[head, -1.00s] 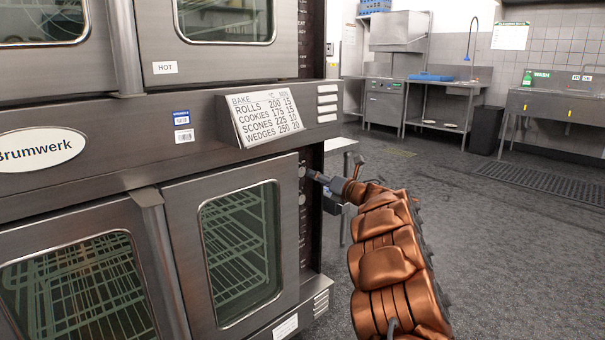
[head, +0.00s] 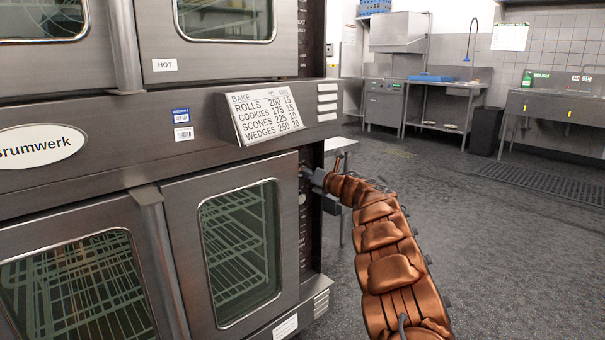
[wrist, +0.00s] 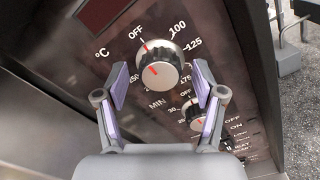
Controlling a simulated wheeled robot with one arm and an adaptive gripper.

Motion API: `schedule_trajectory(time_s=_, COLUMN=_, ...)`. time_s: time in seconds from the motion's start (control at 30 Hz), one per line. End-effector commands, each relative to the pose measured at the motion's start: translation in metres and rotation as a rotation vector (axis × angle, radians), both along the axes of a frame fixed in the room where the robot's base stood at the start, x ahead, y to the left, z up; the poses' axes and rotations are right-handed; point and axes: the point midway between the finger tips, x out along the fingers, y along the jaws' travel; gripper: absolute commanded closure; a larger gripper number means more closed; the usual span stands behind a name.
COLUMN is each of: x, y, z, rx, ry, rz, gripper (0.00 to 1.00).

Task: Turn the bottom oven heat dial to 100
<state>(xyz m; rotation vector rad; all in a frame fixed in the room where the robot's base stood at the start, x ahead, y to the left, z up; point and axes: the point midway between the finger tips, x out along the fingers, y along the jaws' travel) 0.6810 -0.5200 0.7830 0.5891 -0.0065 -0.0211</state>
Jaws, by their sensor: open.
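The oven heat dial (wrist: 168,66) is a silver round knob with red marks, on a dark panel marked °C. Around it I read OFF, 100, 125 and 175. Its red mark points up and left, towards OFF. My gripper (wrist: 160,72) is open, with one purple-padded finger on each side of the dial. I cannot tell whether the pads touch it. In the head view my gripper (head: 311,176) is at the dark control strip (head: 312,240) beside the lower oven's right door. The heat dial is hard to make out there.
A smaller timer dial (wrist: 198,114) marked MIN sits below and right of the heat dial, close to the right finger. The lower oven door (head: 176,245) is shut. A bake chart (head: 265,117) hangs above it. Open floor (head: 490,250) lies to the right.

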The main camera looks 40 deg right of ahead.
Motion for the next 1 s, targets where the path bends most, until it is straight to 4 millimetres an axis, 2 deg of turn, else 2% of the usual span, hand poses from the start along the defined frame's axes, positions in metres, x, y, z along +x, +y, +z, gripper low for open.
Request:
schedule_trajectory(time_s=0.4, x=0.0031, y=-0.0002, z=0.0002, rx=-0.001, ry=-0.001, rz=-0.001, gripper=0.31)
schedule_trajectory(time_s=0.9, x=0.003, y=-0.0005, z=-0.0001, rx=0.0, ry=0.0, rz=-0.001, gripper=0.83)
schedule_trajectory(time_s=1.0, x=0.003, y=-0.0005, z=-0.0001, rx=0.0, ry=0.0, rz=-0.001, gripper=0.91)
